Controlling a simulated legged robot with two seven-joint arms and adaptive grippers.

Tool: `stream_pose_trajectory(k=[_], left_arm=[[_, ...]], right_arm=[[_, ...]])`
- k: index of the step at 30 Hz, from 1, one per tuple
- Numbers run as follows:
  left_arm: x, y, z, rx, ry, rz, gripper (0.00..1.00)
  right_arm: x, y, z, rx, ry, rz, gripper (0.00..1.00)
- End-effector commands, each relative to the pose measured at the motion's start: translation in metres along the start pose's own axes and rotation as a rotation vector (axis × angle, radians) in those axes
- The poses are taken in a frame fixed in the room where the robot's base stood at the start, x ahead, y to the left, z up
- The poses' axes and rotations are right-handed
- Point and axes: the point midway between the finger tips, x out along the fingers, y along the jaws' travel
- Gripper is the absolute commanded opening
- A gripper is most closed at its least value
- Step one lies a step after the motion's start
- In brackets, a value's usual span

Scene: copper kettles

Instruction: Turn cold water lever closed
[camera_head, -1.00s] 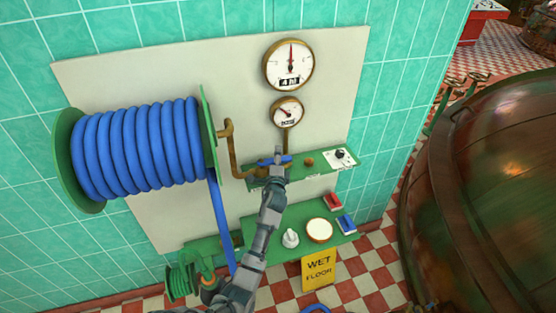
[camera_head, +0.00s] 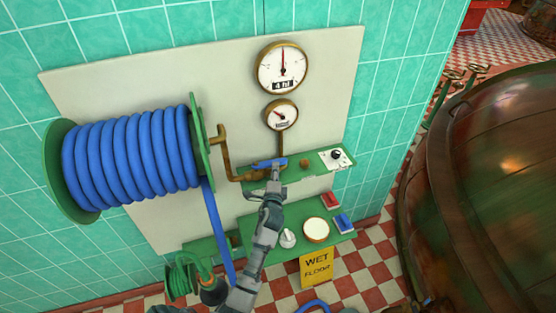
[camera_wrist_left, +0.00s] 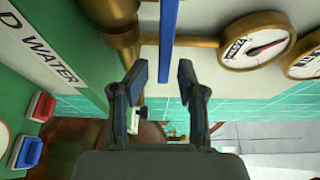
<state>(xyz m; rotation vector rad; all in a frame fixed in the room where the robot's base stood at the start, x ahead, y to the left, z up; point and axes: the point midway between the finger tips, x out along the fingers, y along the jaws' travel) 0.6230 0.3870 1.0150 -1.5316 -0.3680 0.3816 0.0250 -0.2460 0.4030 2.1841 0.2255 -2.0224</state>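The blue cold water lever (camera_head: 268,162) sits on the brass pipe above the upper green shelf in the head view, lying roughly level. In the left wrist view the lever (camera_wrist_left: 168,42) is a straight blue bar running from the top edge down to between the fingertips. My left gripper (camera_head: 276,170) is at the lever, just in front of it. In the wrist view its two dark fingers (camera_wrist_left: 161,82) are apart, one on each side of the bar's lower end, with gaps visible. My right gripper is not in view.
A blue hose reel (camera_head: 130,155) fills the left of the wall panel. Two gauges (camera_head: 282,68) are above the lever. A lower green shelf (camera_head: 262,232) holds a white knob, a round white disc and red and blue switches. A copper kettle (camera_head: 490,190) stands right.

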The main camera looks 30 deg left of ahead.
Motion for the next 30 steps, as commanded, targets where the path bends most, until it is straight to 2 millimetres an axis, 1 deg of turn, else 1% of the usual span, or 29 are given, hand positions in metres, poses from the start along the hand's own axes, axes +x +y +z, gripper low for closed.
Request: stream_pose_trajectory(k=[10,30], left_arm=[[-0.026,0.000,0.004,0.002,-0.003,0.002,0.40],[-0.078,0.001,0.009,0.003,-0.004,0.002,0.40]], right_arm=[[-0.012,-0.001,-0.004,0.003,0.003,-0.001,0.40],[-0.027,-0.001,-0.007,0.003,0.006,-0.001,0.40]])
